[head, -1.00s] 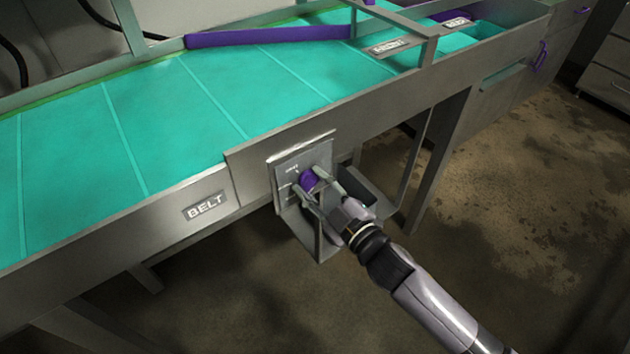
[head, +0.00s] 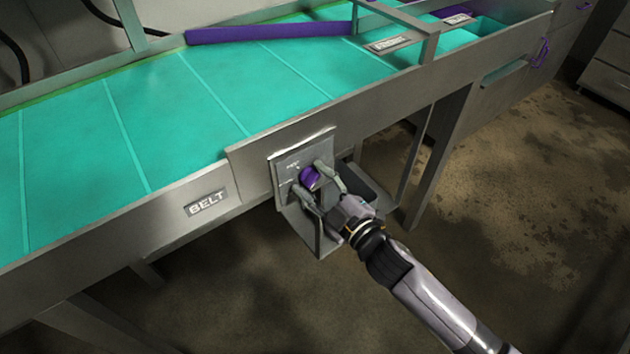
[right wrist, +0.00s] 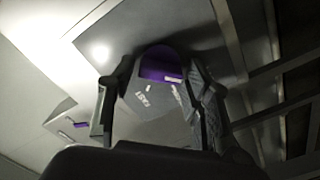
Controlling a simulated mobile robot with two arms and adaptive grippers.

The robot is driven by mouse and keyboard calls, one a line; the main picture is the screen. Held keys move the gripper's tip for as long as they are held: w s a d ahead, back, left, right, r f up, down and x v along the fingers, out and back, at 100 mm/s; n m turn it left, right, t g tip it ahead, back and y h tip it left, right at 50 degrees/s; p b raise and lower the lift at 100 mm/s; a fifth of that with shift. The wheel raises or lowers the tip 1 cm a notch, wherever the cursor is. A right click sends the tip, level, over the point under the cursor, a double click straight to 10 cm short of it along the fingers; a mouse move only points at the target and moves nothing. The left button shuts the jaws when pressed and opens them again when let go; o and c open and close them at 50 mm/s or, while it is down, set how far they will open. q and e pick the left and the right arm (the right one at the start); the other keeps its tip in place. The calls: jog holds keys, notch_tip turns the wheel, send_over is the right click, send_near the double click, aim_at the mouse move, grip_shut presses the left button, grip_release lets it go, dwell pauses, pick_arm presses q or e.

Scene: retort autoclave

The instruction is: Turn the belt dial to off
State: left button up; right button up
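The purple belt dial (head: 310,178) sits on a grey control panel (head: 290,163) on the conveyor's front side. My right gripper (head: 314,182) has one finger on each side of the dial, and the fingers appear to touch it. In the right wrist view the purple dial (right wrist: 160,64) fills the space between the fingertips of my right gripper (right wrist: 160,78). Lettering reading FAST shows below it there. The dial's pointer direction is hard to make out. My left gripper is not in view.
A BELT label (head: 207,203) is on the conveyor's front rail left of the panel. The turquoise belt (head: 150,120) runs behind, with a purple diverter bar (head: 270,32) across it. A grey bracket (head: 328,243) juts out below the panel, close to my gripper.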

jog(key=shift+o, duration=0.7)
jog(key=shift+s+d, duration=0.25)
jog(key=shift+s, duration=0.05)
jog(key=v, duration=1.1)
jog(key=shift+s, duration=0.1)
